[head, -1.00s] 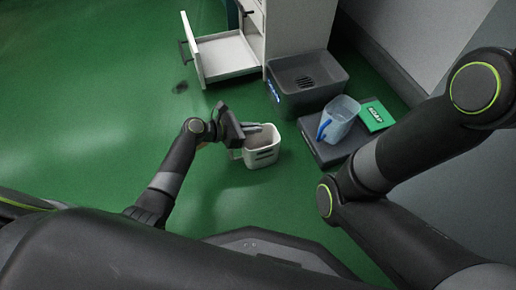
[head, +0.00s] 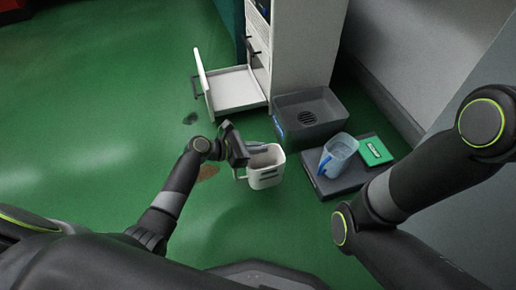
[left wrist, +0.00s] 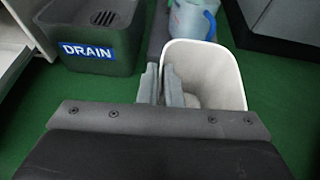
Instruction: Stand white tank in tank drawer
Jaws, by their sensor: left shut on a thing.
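The white tank (head: 266,176) is an open-topped bin with dark slots and a handle. My left gripper (head: 259,149) is shut on its rim at the handle side. In the left wrist view the fingers (left wrist: 162,88) pinch the near left wall of the tank (left wrist: 222,58), and its inside looks empty. The tank is upright and seems to be just above the green floor. The white tank drawer (head: 236,91) is pulled out low on the cabinet, open and empty, beyond the tank. My right arm shows at the right, but its gripper is out of view.
A dark drain basin (head: 308,119) stands beside the cabinet (head: 306,45), right of the drawer. A clear blue-handled jug (head: 340,152) and a green box (head: 375,151) sit on a dark platform (head: 336,185).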

